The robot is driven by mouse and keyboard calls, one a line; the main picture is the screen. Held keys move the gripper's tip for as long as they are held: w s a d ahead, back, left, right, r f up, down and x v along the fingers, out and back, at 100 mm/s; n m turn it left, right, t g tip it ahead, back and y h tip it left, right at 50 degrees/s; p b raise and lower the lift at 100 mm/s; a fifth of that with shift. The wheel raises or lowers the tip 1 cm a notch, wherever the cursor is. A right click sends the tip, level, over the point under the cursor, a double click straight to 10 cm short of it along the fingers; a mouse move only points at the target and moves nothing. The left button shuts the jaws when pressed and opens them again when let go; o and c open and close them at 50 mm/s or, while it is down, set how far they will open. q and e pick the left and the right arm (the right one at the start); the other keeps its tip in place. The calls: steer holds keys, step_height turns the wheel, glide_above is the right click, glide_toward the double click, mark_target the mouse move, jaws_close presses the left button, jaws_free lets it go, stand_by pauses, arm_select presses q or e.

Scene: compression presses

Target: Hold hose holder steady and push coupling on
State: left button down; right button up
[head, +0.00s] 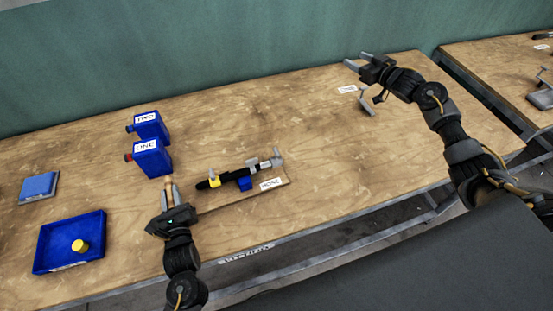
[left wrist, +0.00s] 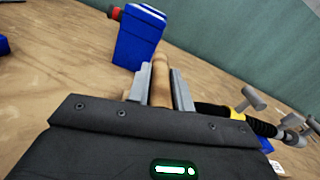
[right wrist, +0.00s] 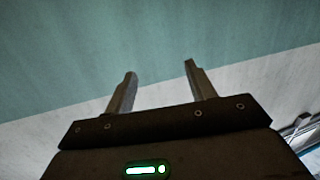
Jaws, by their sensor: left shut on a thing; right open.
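The hose holder (head: 244,199) is a wooden board lying on the bench, with a "HOSE" label, a blue block and grey clamps. A black hose (head: 203,184) lies along it, with a yellow piece (head: 214,181) near its left end. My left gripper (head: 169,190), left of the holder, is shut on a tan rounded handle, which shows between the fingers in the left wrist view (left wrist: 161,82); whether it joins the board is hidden. A short yellow cylinder, perhaps the coupling (head: 79,246), sits in the blue tray. My right gripper (head: 359,60) is open and empty at the far right.
Two blue containers, ONE (head: 152,160) and TWO (head: 150,126), stand behind my left gripper. A grey hooked tool (head: 366,103) is below my right gripper. The centre back is clear.

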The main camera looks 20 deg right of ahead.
steer(key=s+a+r+n+g+y, duration=0.1)
steer(key=s+a+n+g+y, duration=0.3)
steer(key=a, duration=1.1)
steer(key=a+r+n+g+y, duration=0.1)
steer(key=a+n+g+y, duration=0.4)
steer(key=a, duration=1)
steer(key=n+g+h, duration=0.6)
steer(key=g+h, duration=0.2)
steer(key=h, duration=0.1)
glide_toward(277, 151)
steer(key=shift+y, duration=0.3)
steer(key=shift+d+x, duration=0.1)
steer(key=shift+x, duration=2.45)
steer(key=shift+d+x, duration=0.15)
steer(key=shift+x, duration=2.4)
steer(key=shift+f, duration=0.1)
steer(key=c, duration=1.1)
